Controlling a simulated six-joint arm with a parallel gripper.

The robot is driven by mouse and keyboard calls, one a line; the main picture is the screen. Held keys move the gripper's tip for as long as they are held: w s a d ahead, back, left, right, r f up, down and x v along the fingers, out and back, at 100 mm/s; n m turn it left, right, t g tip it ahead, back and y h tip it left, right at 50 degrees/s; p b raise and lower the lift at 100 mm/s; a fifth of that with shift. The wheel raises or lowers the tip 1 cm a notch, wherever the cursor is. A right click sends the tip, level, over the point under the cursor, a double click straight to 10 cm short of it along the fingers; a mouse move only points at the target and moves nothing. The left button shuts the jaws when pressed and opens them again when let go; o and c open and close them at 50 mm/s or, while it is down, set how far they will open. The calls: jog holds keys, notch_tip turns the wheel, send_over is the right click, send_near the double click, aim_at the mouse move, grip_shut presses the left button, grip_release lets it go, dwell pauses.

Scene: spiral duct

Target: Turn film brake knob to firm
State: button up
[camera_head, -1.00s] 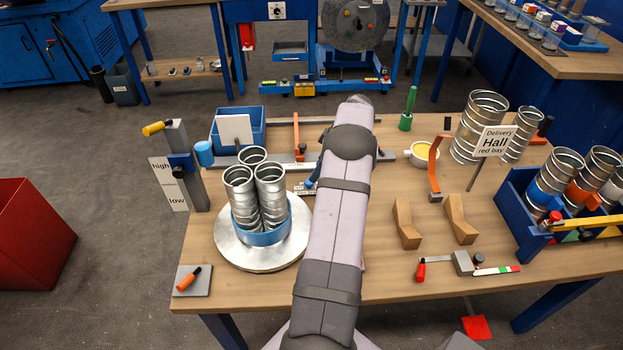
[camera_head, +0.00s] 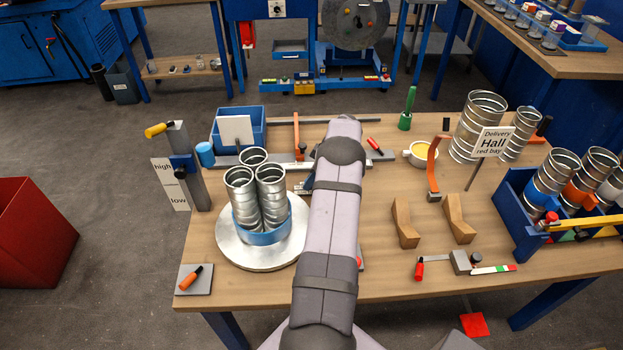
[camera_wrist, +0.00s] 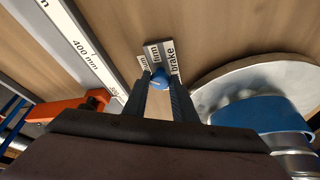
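The film brake knob (camera_wrist: 160,79) is small, round and blue with a pale mark on top, in the wrist view. Its plate (camera_wrist: 165,58) reads "brake" and "firm", with another word partly hidden at the left. My gripper (camera_wrist: 160,82) has one dark finger on each side of the knob. The fingers stand apart, and I cannot tell whether either touches it. I cannot read the mark's direction surely. In the head view my own arm hides the gripper and most of the knob area.
A round metal turntable (camera_head: 232,250) with a blue ring (camera_wrist: 245,137) and upright duct pieces (camera_head: 240,192) stands close beside the knob. A ruler (camera_wrist: 85,48) and an orange part (camera_wrist: 65,108) lie on the other side. Two wooden cradles (camera_head: 403,222) stand right of my arm.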

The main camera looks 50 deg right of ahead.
jog(key=c, duration=0.4)
jog(key=shift+m, duration=0.3)
jog(key=m+b, duration=0.1)
jog(key=m+h, duration=0.1)
jog(key=shift+a+f+m+b, duration=0.1)
jog(key=shift+a+m+b, duration=0.05)
jog(key=shift+m+b, duration=0.2)
jog(key=shift+a+m+h+b, duration=0.1)
jog(key=shift+m+h+b, duration=0.55)
jog(key=shift+m, duration=0.6)
jog(key=m+h, duration=0.1)
jog(key=m, duration=0.2)
jog(key=shift+a+p, duration=0.1)
jog(key=shift+p, duration=0.2)
jog(key=shift+m+h+p, duration=0.3)
jog(key=shift+m+h, duration=0.05)
jog(key=shift+m, duration=0.45)
jog(key=o, duration=1)
